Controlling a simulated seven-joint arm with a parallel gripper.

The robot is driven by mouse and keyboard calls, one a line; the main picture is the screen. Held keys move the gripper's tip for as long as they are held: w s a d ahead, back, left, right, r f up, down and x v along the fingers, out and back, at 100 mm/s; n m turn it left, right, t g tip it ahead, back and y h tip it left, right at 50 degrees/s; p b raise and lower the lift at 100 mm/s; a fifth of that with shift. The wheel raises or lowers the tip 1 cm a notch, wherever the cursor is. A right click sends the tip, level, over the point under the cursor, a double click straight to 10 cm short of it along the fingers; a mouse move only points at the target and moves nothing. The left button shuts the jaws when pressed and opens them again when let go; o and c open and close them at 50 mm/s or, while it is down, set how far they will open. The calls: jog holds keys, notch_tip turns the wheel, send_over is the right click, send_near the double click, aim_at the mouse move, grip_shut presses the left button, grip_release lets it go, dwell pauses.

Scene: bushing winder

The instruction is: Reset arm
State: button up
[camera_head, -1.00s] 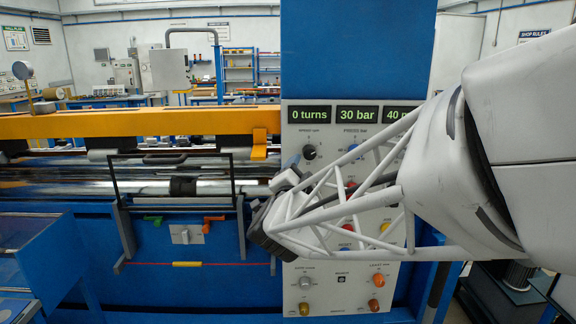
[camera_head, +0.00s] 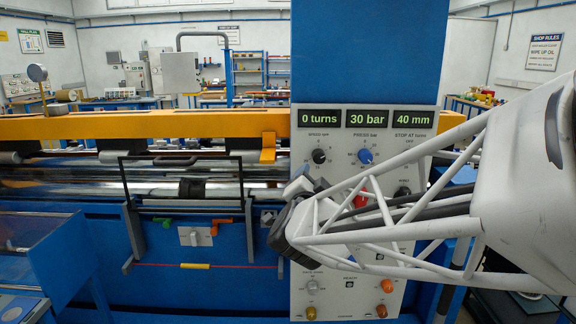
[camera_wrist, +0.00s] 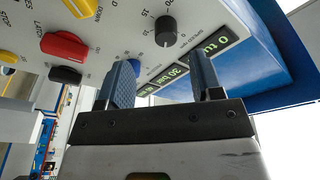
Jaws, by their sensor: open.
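My gripper (camera_head: 290,212) is in front of the lower left part of the control panel (camera_head: 325,140) in the head view, at the end of my white lattice arm. In the wrist view my gripper (camera_wrist: 163,80) shows two blue ribbed fingers standing apart with nothing between them. The panel face lies beyond the fingertips. The panel displays (camera_head: 367,119) read 0 turns, 30 bar and 40 mm. A black knob (camera_wrist: 165,30), a red knob (camera_wrist: 64,46) and a blue knob (camera_head: 365,156) are on the panel. My arm hides part of the panel's middle.
A yellow beam (camera_head: 130,126) runs across the blue machine above a shiny roller (camera_head: 90,188). A black bar frame (camera_head: 183,157) hangs in front of the roller. A slanted blue-framed cover (camera_head: 35,240) stands at left front. A blue column (camera_head: 365,50) rises above the panel.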

jog(key=s+d+f+n+g+y, duration=0.1)
jog(key=s+d+f+n+g, duration=0.2)
jog(key=s, duration=0.7)
jog(key=s+d+f+n+g+y, duration=0.1)
jog(key=s+d+f+n+g, duration=0.3)
jog(key=s+g, duration=0.4)
jog(key=s+d+f+n+g+y, duration=0.1)
jog(key=s+d+f+n+g, duration=0.3)
jog(key=s, duration=0.8)
jog(key=shift+d+f+g, duration=0.8)
jog(key=shift+d, duration=0.1)
